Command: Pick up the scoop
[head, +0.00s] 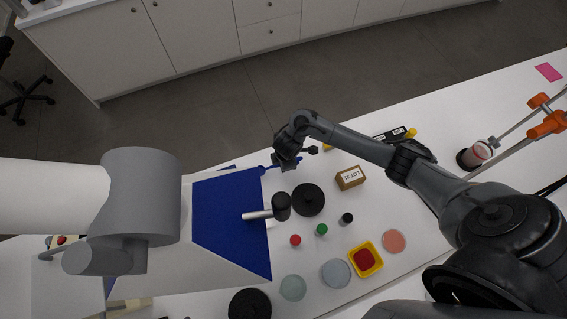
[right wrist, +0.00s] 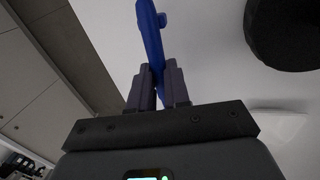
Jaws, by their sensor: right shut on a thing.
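The blue scoop (right wrist: 152,35) stands up between the two dark fingers of my right gripper (right wrist: 158,85) in the right wrist view. In the head view, my right gripper (head: 285,163) is near the table's far edge, and blue parts of the scoop (head: 266,170) show beside it. The gripper is shut on the scoop; the fingers hide part of it. I cannot tell whether the scoop touches the table. My left gripper is not in view.
A brown labelled box (head: 350,178) and a black disc (head: 308,200) are close by. Red (head: 295,240), green (head: 321,230) and black (head: 347,218) small lids, a yellow tray (head: 377,270) and round dishes (head: 335,273) stand nearer. A blue surface (head: 225,215) lies left.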

